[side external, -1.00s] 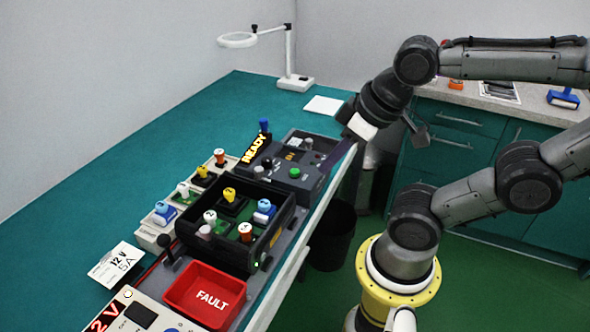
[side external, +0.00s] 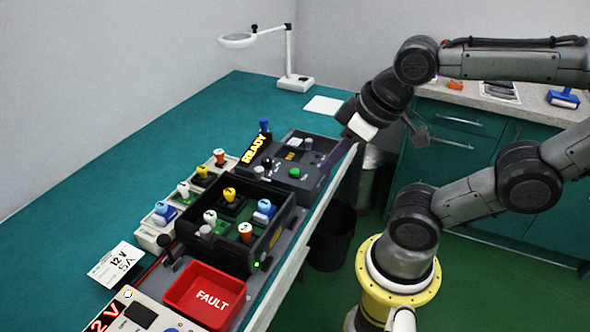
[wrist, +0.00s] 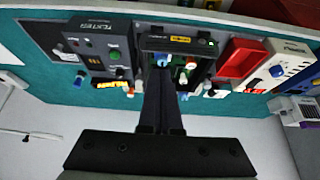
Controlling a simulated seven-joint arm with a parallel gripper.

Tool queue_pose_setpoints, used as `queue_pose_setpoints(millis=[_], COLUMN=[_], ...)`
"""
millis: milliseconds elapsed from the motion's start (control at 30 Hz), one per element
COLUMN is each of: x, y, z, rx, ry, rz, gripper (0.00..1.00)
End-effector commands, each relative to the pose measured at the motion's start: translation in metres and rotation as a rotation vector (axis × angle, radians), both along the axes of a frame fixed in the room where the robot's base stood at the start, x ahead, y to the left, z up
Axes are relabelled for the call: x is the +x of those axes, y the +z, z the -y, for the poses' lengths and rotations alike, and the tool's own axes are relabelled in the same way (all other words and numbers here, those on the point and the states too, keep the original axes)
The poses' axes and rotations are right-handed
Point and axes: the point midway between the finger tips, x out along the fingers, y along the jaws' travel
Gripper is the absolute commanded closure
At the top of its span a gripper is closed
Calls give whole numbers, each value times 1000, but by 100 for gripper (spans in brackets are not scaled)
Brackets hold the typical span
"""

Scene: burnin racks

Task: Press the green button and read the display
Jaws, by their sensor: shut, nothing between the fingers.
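The green button (side external: 294,172) sits on the dark tester box (side external: 312,150) at the far end of the rack row; it also shows in the wrist view (wrist: 114,55). The tester's display (side external: 255,147) stands at its left and reads READY in yellow letters. In the wrist view my dark fingers (wrist: 161,75) are together and empty, pointing at the area beside the tester and the black rack.
The black rack (side external: 272,238) holds several coloured parts. A red FAULT tray (side external: 240,287) and a 12 V supply (side external: 150,312) are nearer. A magnifier lamp (side external: 290,60) stands at the back. The teal bench is clear on the left.

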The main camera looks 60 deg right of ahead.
Motion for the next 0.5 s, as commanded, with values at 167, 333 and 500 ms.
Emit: queue_pose_setpoints(millis=[167,333,500], x=[0,0,4], y=[0,0,4], z=[0,0,-13], rx=[0,3,122], ry=[0,-5,-100], rz=[0,0,10], gripper=[100,100,100])
